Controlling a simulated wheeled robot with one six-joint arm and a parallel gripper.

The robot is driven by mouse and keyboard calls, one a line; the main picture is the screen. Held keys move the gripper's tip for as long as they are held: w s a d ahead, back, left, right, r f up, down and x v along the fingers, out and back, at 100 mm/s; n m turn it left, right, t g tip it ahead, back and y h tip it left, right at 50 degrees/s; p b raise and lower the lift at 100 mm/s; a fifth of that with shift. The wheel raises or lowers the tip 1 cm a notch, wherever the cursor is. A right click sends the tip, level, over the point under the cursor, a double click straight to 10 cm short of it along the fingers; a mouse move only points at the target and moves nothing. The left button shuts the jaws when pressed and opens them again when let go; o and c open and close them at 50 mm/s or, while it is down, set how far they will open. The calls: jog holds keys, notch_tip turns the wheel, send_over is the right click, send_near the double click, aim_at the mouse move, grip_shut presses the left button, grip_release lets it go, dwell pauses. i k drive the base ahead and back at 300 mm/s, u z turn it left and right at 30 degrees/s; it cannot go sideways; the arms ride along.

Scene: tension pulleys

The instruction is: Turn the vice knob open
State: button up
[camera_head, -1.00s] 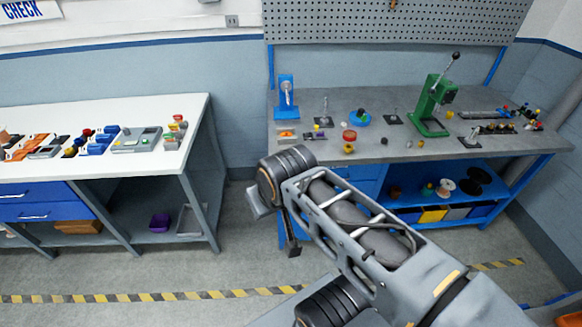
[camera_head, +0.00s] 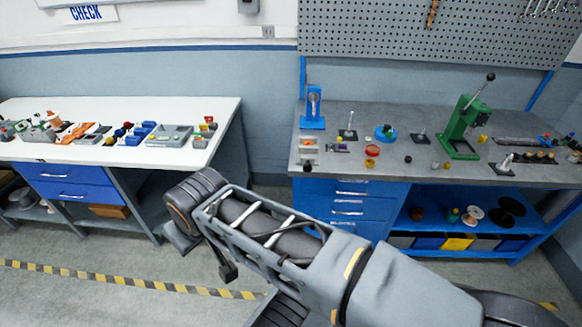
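No vice or vice knob can be told for certain among the small fixtures on the grey workbench (camera_head: 450,172). A blue upright fixture (camera_head: 313,108) stands at its back left, and a round blue piece with a dark top (camera_head: 385,132) sits right of it. My arm crosses the foreground, well short of the bench, touching nothing there. A dark, narrow part hangs below its far end. I cannot make out two fingertips, so the state of my gripper does not show.
A green lever press (camera_head: 463,128) stands on the grey bench's right half. Blue drawers (camera_head: 350,189) and a shelf with spools (camera_head: 472,216) are below. A white table (camera_head: 222,113) with several parts stands left. Open floor with a striped line (camera_head: 130,281) lies in front.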

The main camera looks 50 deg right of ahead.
aim_at(307, 167)
jog(key=i, duration=0.85)
jog(key=z, duration=1.7)
